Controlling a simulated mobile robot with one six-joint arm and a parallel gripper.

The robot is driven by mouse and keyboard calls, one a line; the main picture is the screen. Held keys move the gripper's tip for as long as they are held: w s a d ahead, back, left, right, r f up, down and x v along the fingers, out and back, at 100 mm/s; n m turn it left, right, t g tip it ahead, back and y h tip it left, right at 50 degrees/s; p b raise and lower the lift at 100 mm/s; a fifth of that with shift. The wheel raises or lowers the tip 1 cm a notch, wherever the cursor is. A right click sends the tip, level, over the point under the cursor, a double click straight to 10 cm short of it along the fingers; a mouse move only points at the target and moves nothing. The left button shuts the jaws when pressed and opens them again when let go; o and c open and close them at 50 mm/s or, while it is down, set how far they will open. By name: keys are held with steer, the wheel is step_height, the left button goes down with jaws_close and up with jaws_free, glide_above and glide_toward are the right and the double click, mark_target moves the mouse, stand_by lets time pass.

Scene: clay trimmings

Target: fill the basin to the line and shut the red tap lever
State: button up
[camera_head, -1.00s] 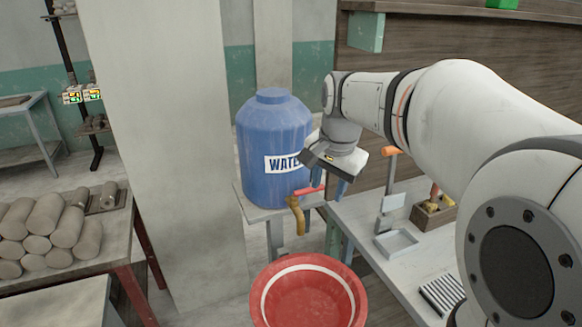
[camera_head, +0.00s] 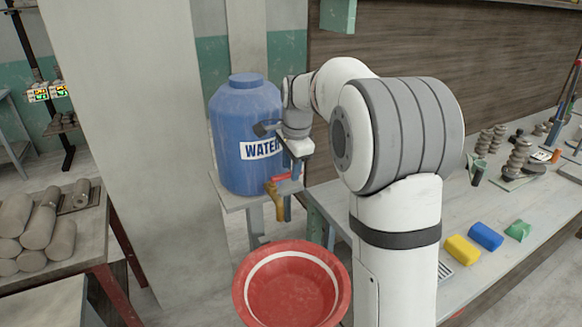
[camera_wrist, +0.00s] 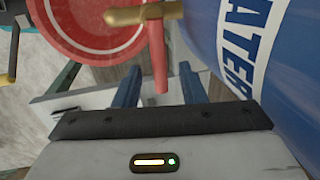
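The red tap lever (camera_wrist: 160,58) lies between the two blue fingers of my gripper (camera_wrist: 161,78) in the wrist view, with a gap on both sides. The gripper is open. In the head view my gripper (camera_head: 290,190) is at the tap, and its fingers partly hide the lever (camera_head: 283,177). The brass tap (camera_head: 276,203) is on a blue barrel (camera_head: 232,120) marked WATER. The red basin (camera_head: 250,262), with a white line around its inside, is below the tap. I see no clear water stream, and cannot tell the water level.
The barrel rests on a small stand (camera_head: 228,198). A bench (camera_head: 405,290) to the right bears yellow, blue and green blocks and several stacked clay pieces. A table with clay rolls (camera_head: 40,225) is at the left, past a pale pillar (camera_head: 150,150).

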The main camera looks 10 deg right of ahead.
steer(key=shift+f, duration=0.45)
steer(key=shift+c, duration=0.4)
jaws_close()
